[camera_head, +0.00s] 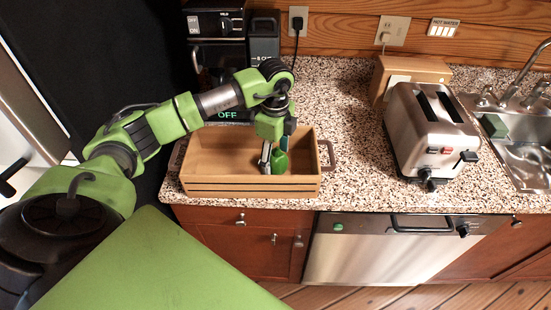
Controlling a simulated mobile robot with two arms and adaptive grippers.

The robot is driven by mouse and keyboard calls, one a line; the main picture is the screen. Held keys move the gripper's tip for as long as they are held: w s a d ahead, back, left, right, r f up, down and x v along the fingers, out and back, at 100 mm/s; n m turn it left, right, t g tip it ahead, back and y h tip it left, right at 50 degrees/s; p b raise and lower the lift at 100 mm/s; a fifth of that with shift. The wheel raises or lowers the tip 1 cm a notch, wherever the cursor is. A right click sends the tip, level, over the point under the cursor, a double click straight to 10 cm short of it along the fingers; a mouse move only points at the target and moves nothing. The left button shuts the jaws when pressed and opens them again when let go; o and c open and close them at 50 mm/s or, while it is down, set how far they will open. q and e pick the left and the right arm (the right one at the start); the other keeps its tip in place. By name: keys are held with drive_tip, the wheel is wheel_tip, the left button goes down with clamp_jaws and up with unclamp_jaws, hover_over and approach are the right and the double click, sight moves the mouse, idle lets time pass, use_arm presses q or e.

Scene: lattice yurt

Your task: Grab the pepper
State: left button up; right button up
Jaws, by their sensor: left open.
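A green rounded pepper (281,163) is in the wooden crate (205,187) on the counter, toward the crate's right half. My left gripper (270,158) reaches down into the crate, pointing downward, with its fingers open at the pepper. A silver finger shows at the pepper's left side. Part of the pepper is hidden by the gripper, and I cannot tell whether the fingers touch it. My right gripper is not in view.
A toaster (432,135) stands to the right on the speckled counter (345,150), with a wooden box (412,72) behind it. A coffee machine (222,40) stands behind the crate. A sink (530,160) is at far right. The counter between crate and toaster is clear.

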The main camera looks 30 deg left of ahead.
use_arm(q)
drive_tip(key=shift+w+f+p, duration=0.1)
drive_tip(key=shift+f+p, duration=0.2)
drive_tip(key=shift+f, duration=1.2)
drive_tip(key=c, duration=1.3)
drive_tip(key=shift+a+r, duration=0.15)
